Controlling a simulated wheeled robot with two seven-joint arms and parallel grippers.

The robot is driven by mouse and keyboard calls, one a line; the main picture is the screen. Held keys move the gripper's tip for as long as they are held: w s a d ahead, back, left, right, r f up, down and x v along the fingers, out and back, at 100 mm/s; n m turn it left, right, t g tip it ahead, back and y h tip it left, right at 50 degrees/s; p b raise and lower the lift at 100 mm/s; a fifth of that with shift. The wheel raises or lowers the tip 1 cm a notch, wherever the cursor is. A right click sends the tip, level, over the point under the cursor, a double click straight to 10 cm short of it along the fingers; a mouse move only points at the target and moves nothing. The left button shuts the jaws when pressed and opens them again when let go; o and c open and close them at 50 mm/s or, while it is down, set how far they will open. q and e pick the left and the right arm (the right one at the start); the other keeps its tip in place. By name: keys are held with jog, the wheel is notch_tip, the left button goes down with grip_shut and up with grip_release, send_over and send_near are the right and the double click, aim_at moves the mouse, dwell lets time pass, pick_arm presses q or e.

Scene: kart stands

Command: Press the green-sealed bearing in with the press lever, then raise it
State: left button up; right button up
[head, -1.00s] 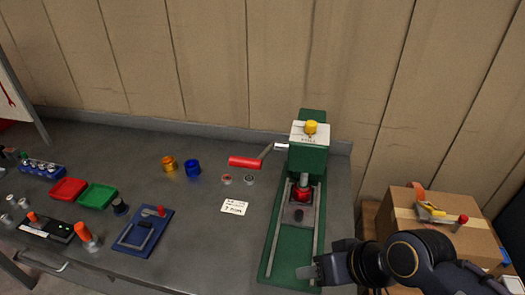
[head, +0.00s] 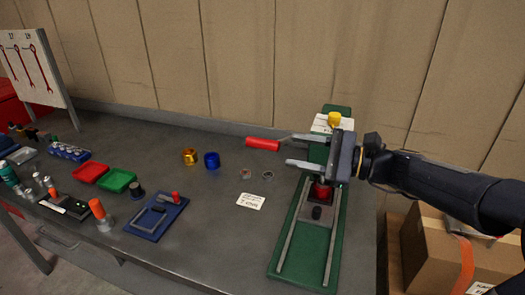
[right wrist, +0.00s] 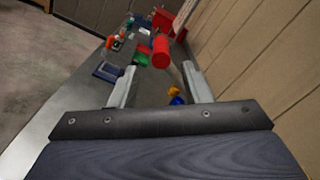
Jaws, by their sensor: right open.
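The green press (head: 307,247) stands at the right of the bench, with a red part (head: 320,191) under its ram. Its lever, with a red handle (head: 263,144), sticks out to the left, roughly level. My right gripper (head: 290,150) is open and empty in front of the press head, fingers pointing left toward the handle. In the right wrist view the red handle (right wrist: 160,50) lies just beyond and between the fingertips, apart from them. Two small rings, one reddish (head: 246,174) and one greyish (head: 268,176), lie left of the press; I cannot make out a green seal. My left gripper is out of view.
An orange cup (head: 190,157) and a blue cup (head: 212,160) stand left of the handle. A white card (head: 251,201) lies in front of the rings. Red (head: 90,173) and green (head: 117,180) trays are further left. A cardboard box (head: 430,250) stands at right.

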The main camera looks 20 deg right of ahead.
aim_at(270, 146)
jog(key=p+x, duration=0.1)
jog(key=x, duration=0.7)
jog(key=shift+w+a, duration=0.15)
jog(key=shift+w, duration=0.1)
grip_shut()
